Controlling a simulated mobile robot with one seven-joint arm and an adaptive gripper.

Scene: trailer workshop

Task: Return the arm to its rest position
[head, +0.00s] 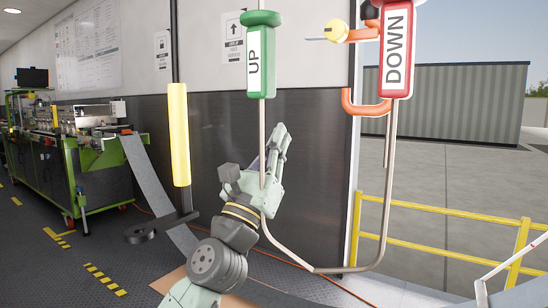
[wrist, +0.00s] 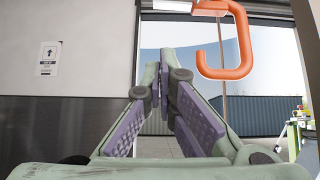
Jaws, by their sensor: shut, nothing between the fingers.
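My gripper (head: 280,132) is at the end of my raised arm in the head view, pointing up, just below and right of the green UP handle (head: 253,65). In the wrist view the purple-padded fingers of my gripper (wrist: 168,62) come together at the tips, with nothing between them. A metal rod (head: 262,130) runs down from the UP handle beside my gripper, and part of it is hidden there. I cannot tell whether they touch. The rod bends round and rises to the red DOWN handle (head: 397,50).
An orange hook (wrist: 227,62) hangs ahead and right of my fingers. A yellow post (head: 179,135) stands left of my arm. A green-framed machine bench (head: 88,165) is far left. Yellow railings (head: 440,250) are at right.

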